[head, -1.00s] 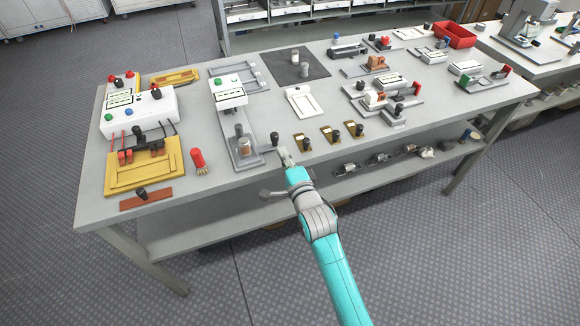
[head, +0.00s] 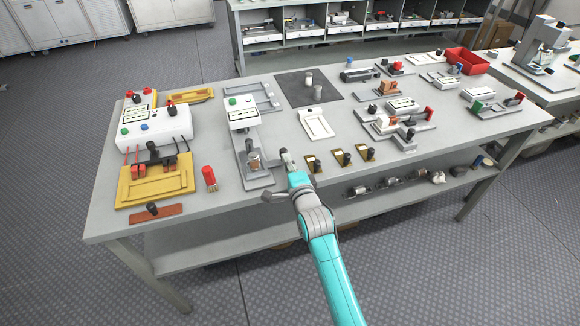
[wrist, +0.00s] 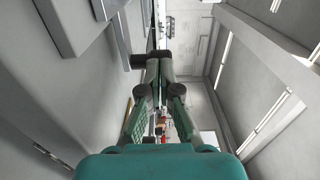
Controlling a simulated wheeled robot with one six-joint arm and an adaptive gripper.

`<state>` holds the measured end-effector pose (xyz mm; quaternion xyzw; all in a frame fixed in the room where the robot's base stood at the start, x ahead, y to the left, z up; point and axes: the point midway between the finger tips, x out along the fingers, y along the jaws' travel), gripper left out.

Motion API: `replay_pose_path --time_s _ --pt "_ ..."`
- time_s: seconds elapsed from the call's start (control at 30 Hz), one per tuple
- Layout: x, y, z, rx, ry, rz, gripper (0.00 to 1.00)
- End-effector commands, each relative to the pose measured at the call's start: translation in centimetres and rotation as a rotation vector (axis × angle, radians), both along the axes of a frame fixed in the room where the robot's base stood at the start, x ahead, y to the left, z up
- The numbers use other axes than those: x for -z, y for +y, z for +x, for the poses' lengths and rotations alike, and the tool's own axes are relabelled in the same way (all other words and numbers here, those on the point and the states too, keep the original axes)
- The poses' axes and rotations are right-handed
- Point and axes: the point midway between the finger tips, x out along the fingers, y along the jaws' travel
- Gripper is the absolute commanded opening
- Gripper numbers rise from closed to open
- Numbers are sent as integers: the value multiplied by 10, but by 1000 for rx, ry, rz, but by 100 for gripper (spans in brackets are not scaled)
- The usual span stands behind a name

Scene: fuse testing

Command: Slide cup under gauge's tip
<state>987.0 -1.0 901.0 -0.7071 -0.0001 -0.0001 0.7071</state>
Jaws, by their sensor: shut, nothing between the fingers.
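The gauge (head: 242,113) is a white box with a green button and a display, standing on a grey base near the table's front edge. Its dark tip (head: 251,145) hangs low on the front. A brown cup (head: 254,164) sits on the base, below and close to the tip; I cannot tell whether they line up. My gripper (head: 284,154) is right of the cup at the front edge, at the spot of a small dark knob beside the base, which it mostly hides. In the wrist view its fingers (wrist: 160,68) meet with nothing between them. Contact with the knob is unclear.
A red cylinder (head: 209,178) and a yellow tray (head: 154,184) lie left of the gauge. Several small brass-coloured blocks with dark knobs (head: 338,157) stand close on my gripper's right. A white plate (head: 317,124) lies behind them. The floor in front is clear.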

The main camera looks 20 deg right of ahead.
Motion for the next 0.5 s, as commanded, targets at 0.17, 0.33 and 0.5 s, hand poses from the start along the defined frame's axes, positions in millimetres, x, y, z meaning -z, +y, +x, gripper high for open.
replay_pose_path --time_s 0.17,0.33,0.5 --pt "-1 0 37 0 -1 0 0" --pt "-2 0 70 0 -1 0 0" --pt "-1 0 98 0 0 0 0"
